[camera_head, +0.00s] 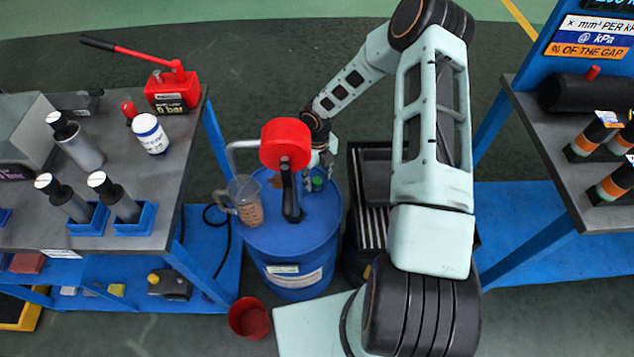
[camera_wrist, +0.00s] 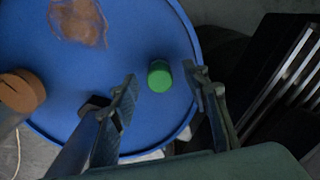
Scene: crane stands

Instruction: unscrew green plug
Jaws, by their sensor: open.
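The green plug (camera_wrist: 159,76) sits on the top of the blue drum (camera_wrist: 130,25), near the rim, in the wrist view. It also shows in the head view (camera_head: 317,183), small, beside my gripper (camera_head: 322,158). In the wrist view my gripper (camera_wrist: 163,88) is open, with one finger on each side of the plug in the picture. The fingers look apart from the plug; I cannot tell how high above it they are. The blue drum stands on the floor in the head view (camera_head: 295,245).
A red bucket (camera_head: 249,318) is on the floor. Workbenches flank both sides.

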